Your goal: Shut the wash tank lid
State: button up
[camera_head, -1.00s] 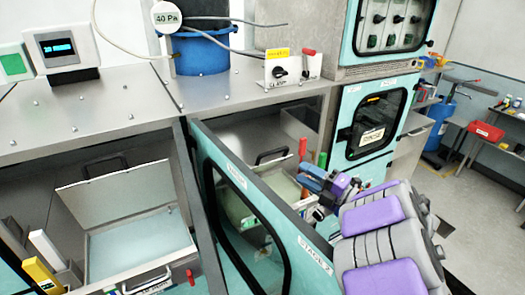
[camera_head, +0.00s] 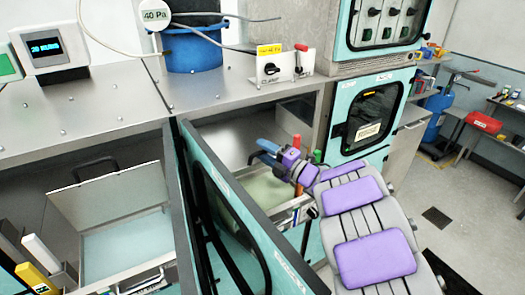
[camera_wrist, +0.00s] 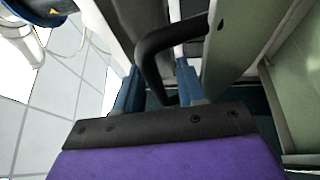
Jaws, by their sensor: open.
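The middle tank, holding pale green liquid (camera_head: 262,192), stands inside the bay behind the open teal door. My gripper (camera_head: 262,152) is over the back of this tank, its blue fingers apart. In the wrist view, a black bar handle (camera_wrist: 152,55) passes between the two open fingers (camera_wrist: 158,88), which do not visibly press on it. The handle joins a grey-green panel (camera_wrist: 240,40) that looks like the raised lid. In the head view my gripper and arm hide most of the lid and its handle.
The teal door (camera_head: 225,200) stands open left of my arm. A left tank (camera_head: 125,235) has its own raised lid (camera_head: 108,197). Red and green upright pieces (camera_head: 296,150) stand close to my gripper. A closed teal cabinet (camera_head: 370,115) is at the right.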

jog(key=shift+d+r, duration=0.1)
jog(key=shift+d, duration=0.75)
jog(key=shift+c, duration=0.9)
jog(key=shift+s+a, duration=0.1)
jog(key=shift+a, duration=0.8)
jog(key=c, duration=0.4)
grip_shut()
jog(key=shift+d, duration=0.15)
